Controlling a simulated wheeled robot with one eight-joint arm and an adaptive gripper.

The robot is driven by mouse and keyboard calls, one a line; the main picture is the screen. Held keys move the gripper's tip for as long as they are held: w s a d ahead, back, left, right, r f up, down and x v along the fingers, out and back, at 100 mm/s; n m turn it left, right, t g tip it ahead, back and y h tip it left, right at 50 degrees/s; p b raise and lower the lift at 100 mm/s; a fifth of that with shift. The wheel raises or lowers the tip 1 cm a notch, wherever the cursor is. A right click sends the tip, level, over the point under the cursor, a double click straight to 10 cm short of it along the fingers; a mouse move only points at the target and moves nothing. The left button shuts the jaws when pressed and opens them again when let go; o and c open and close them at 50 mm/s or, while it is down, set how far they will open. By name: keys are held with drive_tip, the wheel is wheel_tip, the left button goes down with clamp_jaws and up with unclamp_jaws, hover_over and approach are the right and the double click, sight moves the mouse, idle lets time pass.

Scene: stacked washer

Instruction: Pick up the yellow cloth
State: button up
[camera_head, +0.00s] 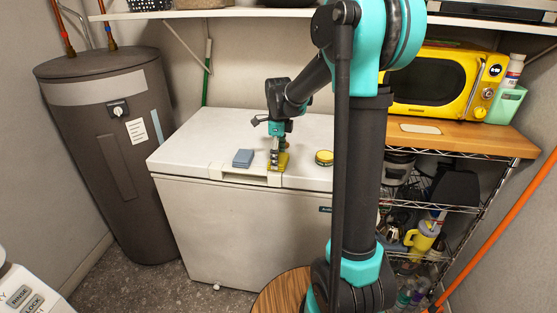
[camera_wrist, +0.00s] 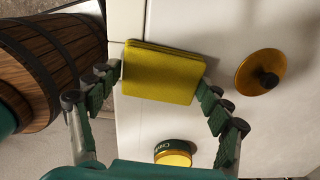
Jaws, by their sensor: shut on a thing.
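The yellow cloth (camera_head: 283,160) is a folded, flat rectangular stack at the front edge of the white chest freezer's lid. In the wrist view the cloth (camera_wrist: 160,75) lies between my two fingers, which touch or nearly touch its left and right sides. My gripper (camera_head: 276,160) points down at it and is shut on it. I cannot tell whether the cloth is clear of the lid.
A blue-grey folded block (camera_head: 243,158) lies left of the cloth on the freezer (camera_head: 225,125). A yellow tin (camera_head: 324,157) stands to the right. The wrist view shows a gold knobbed lid (camera_wrist: 260,73). A round wooden top (camera_head: 284,290) stands in front.

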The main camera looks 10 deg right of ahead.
drive_tip(key=shift+r, duration=0.15)
wheel_tip(320, 180, up, 20)
idle(0.3)
